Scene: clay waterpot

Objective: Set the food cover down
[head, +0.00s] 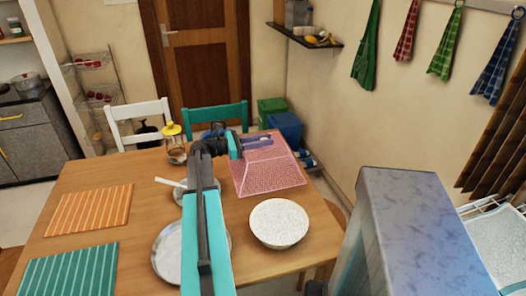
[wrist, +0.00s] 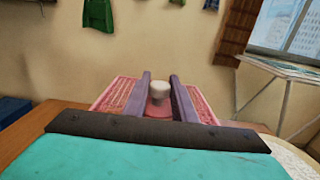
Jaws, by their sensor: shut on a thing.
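The food cover (head: 272,172) is a pink mesh pyramid at the far right of the wooden table, behind the round speckled white dish. My gripper (head: 268,141) is at its top. In the wrist view my gripper (wrist: 160,82) has its two grey-purple fingers on either side of the pale knob of the food cover (wrist: 112,95), shut on it. The cover looks upright. Its lower rim is at or just above the table top; I cannot tell whether it touches. What is under it is hidden.
The speckled white dish (head: 279,221) stands in front of the cover. A metal plate (head: 164,262), a yellow-topped jar (head: 174,143), an orange striped mat (head: 90,210) and a green striped mat (head: 70,269) are to the left. A teal chair (head: 216,116) stands behind the table.

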